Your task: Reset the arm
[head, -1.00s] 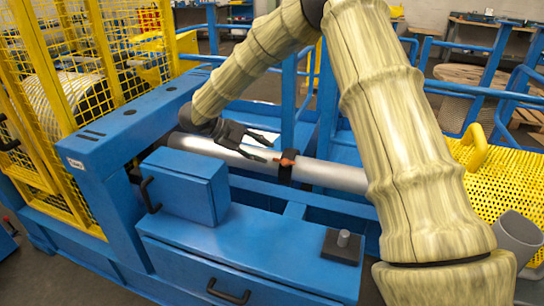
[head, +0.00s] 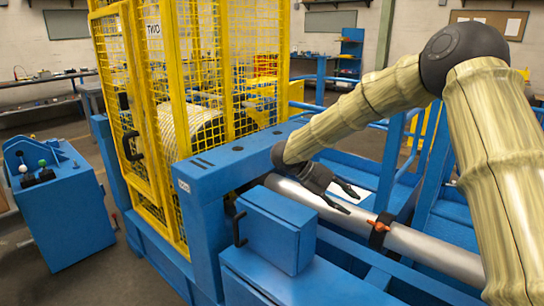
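My gripper (head: 348,197) is at the end of my arm, which reaches down from the right in the head view. Its two dark fingers are spread apart, with nothing between them. It is above the grey metal cylinder (head: 428,249), close to the blue machine's crossbeam. I cannot tell whether it touches the cylinder. A dark clamp with an orange-red lever (head: 378,227) sits around the cylinder, to the right of the fingertips and apart from them.
A yellow mesh cage (head: 165,120) encloses a large drum at the left. A blue box with a black handle (head: 272,230) stands just in front of the cylinder. A blue control console (head: 68,215) with lever knobs stands far left. Blue rails (head: 395,150) lie behind.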

